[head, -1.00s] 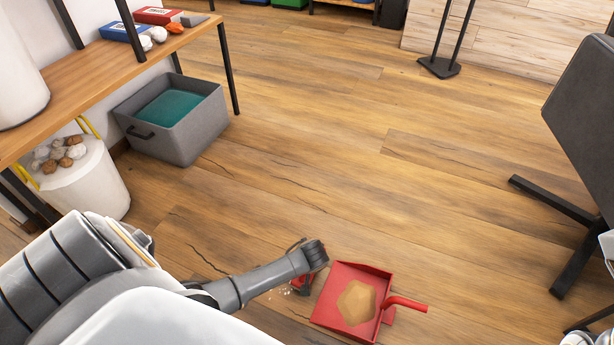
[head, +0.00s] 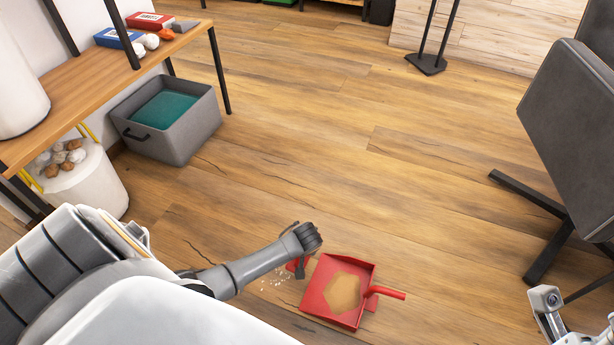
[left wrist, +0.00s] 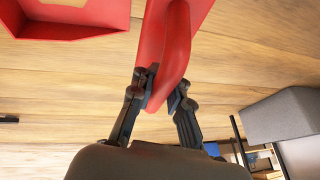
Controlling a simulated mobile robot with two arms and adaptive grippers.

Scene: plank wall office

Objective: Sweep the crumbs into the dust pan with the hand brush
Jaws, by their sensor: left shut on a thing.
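The red hand brush (head: 296,267) is held by my left gripper (head: 304,252) low over the floor, just left of the dust pan; the gripper mostly covers it in the head view. In the left wrist view, the dark fingers are closed around the red brush (left wrist: 168,55) at its handle. The red dust pan (head: 313,293) lies on the floor with its handle to the right and a tan patch on its bed. It shows at the upper left of the left wrist view (left wrist: 75,14). Pale crumbs (head: 273,279) lie scattered on the floor left of the brush.
A grey bin (head: 190,142) stands on the floor by a wooden shelf (head: 75,92). A white container (head: 95,188) is left of it. A dark chair-like piece with black legs (head: 535,195) stands at right. The floor beyond the pan is clear.

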